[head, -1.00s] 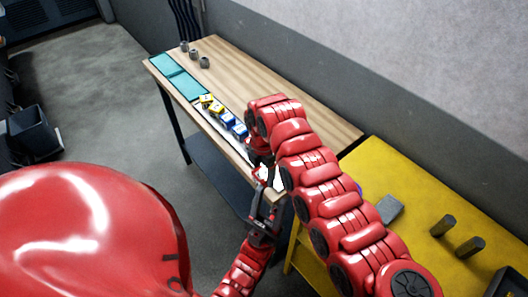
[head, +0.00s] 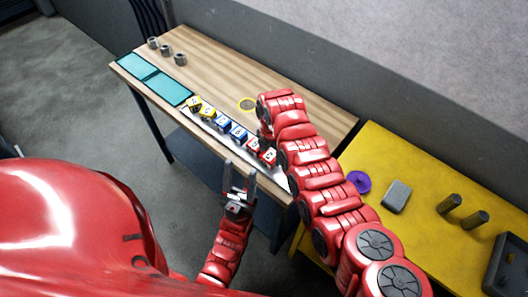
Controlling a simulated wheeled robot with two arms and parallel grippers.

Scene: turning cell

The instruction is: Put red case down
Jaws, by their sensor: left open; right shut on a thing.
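Two red cases stand at the near right end of a row on a white strip (head: 280,179) along the front edge of the wooden table. One red case (head: 253,145) is beside the blue ones; the other red case (head: 268,156) is at the end of the row. My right gripper (head: 267,141) is just above and behind the end case and shut on it; its fingers are mostly hidden by my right arm. The case appears level with the row; contact with the strip is unclear. My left gripper (head: 239,176) is open and empty, in front of the table edge.
Two yellow cases (head: 200,108) and two blue cases (head: 231,129) fill the rest of the row. The yellow table (head: 425,182) holds a purple disc (head: 358,182), grey block (head: 396,196) and dark pegs (head: 462,212).

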